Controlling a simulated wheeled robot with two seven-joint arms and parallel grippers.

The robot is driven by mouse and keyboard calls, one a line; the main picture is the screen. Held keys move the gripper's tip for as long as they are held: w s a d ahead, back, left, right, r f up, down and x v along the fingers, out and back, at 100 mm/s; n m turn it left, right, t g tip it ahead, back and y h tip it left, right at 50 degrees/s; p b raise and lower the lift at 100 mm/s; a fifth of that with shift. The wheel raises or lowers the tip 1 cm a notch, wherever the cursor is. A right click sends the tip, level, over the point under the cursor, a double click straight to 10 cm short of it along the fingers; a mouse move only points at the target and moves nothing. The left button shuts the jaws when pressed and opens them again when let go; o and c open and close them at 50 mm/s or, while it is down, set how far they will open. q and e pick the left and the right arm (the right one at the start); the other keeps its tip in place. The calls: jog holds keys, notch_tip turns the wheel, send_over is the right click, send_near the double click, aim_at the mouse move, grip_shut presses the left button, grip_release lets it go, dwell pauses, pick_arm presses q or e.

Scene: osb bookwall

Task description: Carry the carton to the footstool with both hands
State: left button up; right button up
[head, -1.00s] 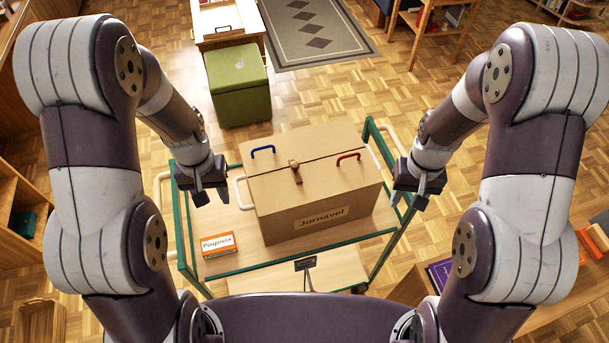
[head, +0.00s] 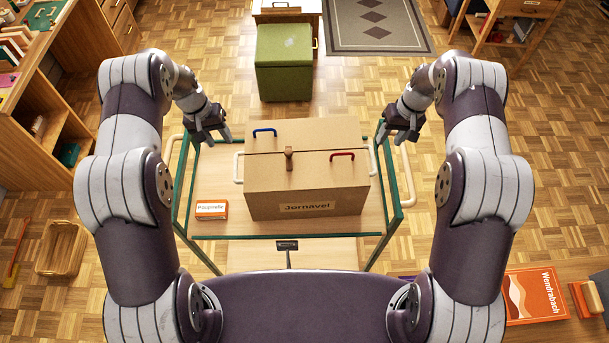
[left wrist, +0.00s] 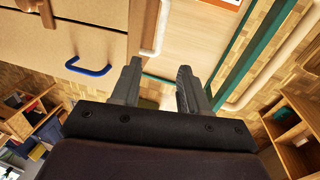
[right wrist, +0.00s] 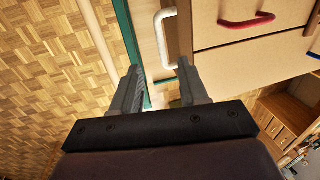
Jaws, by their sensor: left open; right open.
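The brown carton (head: 305,175), labelled "Jornavel", sits on a green-framed cart (head: 222,228). It has a white handle on each side and a blue and a red handle on top. The green footstool (head: 284,70) stands on the floor beyond the cart. My left gripper (head: 212,138) is open and empty, up and left of the carton; its wrist view shows the left white handle (left wrist: 157,28) ahead of the fingers. My right gripper (head: 396,140) is open and empty at the carton's upper right; the right white handle (right wrist: 163,38) shows ahead of its fingers.
A small orange-and-white box (head: 211,210) lies on the cart, left of the carton. A shelf unit (head: 70,110) stands at the left, with a basket (head: 62,249) on the floor. A grey rug (head: 376,27) lies behind.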

aim_at(235, 161)
pick_arm(q)
jog(key=f, duration=0.3)
jog(key=d+f, duration=0.1)
jog(key=f, duration=0.3)
jog(key=d+f, duration=0.1)
jog(key=f, duration=0.3)
jog(key=shift+w+d, duration=0.1)
pick_arm(e)
jog(key=f, duration=0.3)
jog(key=a+f, duration=0.1)
jog(key=f, duration=0.3)
jog(key=a+f, duration=0.1)
jog(key=f, duration=0.3)
jog(key=shift+s, duration=0.1)
jog(key=shift+a, duration=0.1)
pick_arm(q)
grip_shut()
pick_arm(e)
grip_shut()
